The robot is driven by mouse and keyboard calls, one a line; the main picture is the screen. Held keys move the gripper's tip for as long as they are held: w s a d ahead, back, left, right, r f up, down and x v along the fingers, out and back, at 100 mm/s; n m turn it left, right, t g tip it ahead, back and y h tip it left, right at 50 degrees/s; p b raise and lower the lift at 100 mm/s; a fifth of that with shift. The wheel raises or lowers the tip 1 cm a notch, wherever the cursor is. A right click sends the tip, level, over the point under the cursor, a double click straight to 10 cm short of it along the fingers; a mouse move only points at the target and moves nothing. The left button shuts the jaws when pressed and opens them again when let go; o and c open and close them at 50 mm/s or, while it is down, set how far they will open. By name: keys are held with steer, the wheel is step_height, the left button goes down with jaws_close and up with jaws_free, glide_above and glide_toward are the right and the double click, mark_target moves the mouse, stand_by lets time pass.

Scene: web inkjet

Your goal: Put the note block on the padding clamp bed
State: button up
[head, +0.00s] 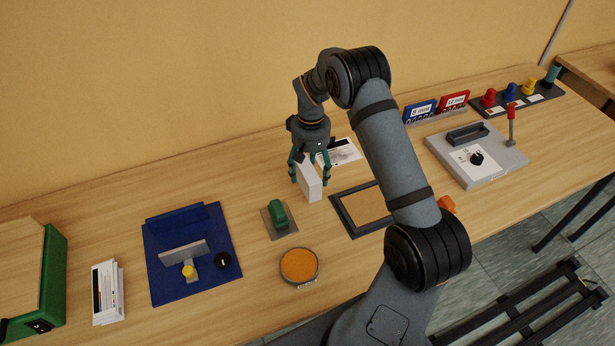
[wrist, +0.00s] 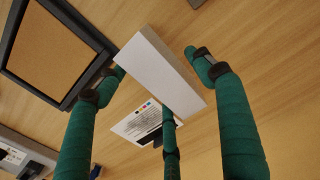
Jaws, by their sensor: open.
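The white note block (head: 311,184) stands on the wooden table, right of the middle. My gripper (head: 309,178) is over it from above, with its green fingers spread around the block. In the wrist view the note block (wrist: 160,68) lies between the open fingers (wrist: 155,62); a gap shows on the right finger's side, and contact on the left is hard to tell. The blue padding clamp bed (head: 165,283) lies to the left on the table, with a raised back fence, a grey bar, a yellow knob and a black knob. The bed is empty of any block.
A green stamp-like tool on a grey plate (head: 279,218) and an orange round pad (head: 299,265) lie between block and bed. A dark-framed cork tray (head: 362,207) is right of the block. A printed card (head: 342,152) lies behind it. White cards (head: 107,292) lie far left.

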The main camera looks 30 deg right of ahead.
steer(key=shift+c, duration=0.9)
steer(key=c, duration=1.1)
steer(key=shift+c, duration=0.6)
steer(key=shift+c, duration=0.7)
steer(key=shift+r, duration=0.2)
